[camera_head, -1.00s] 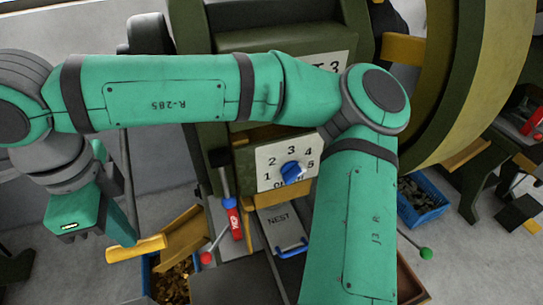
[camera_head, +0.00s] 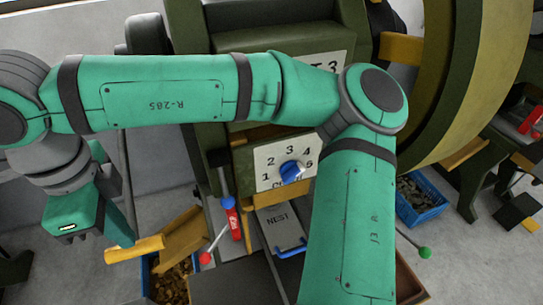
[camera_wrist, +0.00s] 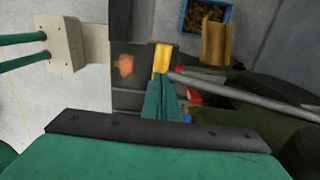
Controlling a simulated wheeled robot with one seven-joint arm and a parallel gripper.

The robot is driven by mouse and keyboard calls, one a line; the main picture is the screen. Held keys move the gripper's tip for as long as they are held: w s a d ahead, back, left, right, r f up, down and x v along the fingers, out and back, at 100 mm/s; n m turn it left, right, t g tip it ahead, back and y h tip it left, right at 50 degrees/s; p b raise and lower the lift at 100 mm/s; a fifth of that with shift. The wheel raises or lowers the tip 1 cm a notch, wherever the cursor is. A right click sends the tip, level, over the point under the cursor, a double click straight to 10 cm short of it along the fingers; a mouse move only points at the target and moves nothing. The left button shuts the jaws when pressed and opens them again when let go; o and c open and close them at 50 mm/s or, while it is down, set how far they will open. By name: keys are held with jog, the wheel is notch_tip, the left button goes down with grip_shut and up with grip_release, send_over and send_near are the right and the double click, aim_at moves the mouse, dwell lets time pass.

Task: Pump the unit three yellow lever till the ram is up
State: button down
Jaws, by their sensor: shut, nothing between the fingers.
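The yellow lever grip (camera_head: 137,249) lies nearly level at the lower left in the head view. The red jack (camera_head: 234,222) has a blue collar and a rod rising to a black head (camera_head: 219,157). Part of the unit's "3" sign is hidden by my arm.
A yellow chute (camera_head: 184,236) slopes over a bin of copper pieces right beside the grip. A numbered dial (camera_head: 290,170), a NEST plate (camera_head: 278,222) and a red-knobbed lever (camera_head: 206,258) are nearby. A large wheel (camera_head: 470,90) stands at right.

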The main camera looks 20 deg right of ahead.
jog(key=shift+f, duration=0.1)
dwell(0.4)
jog(key=shift+f, duration=1.45)
jog(key=shift+w+f, duration=0.35)
jog(key=shift+f, duration=0.55)
jog(key=shift+w+f, duration=0.35)
jog(key=shift+f, duration=0.55)
jog(key=shift+w+f, duration=0.35)
jog(key=shift+f, duration=0.55)
jog(key=shift+w+f, duration=0.5)
jog(key=shift+f, duration=0.35)
jog(key=shift+w+f, duration=0.45)
jog(key=shift+f, duration=0.35)
jog(key=shift+w+f, duration=0.5)
jog(key=shift+f, duration=0.35)
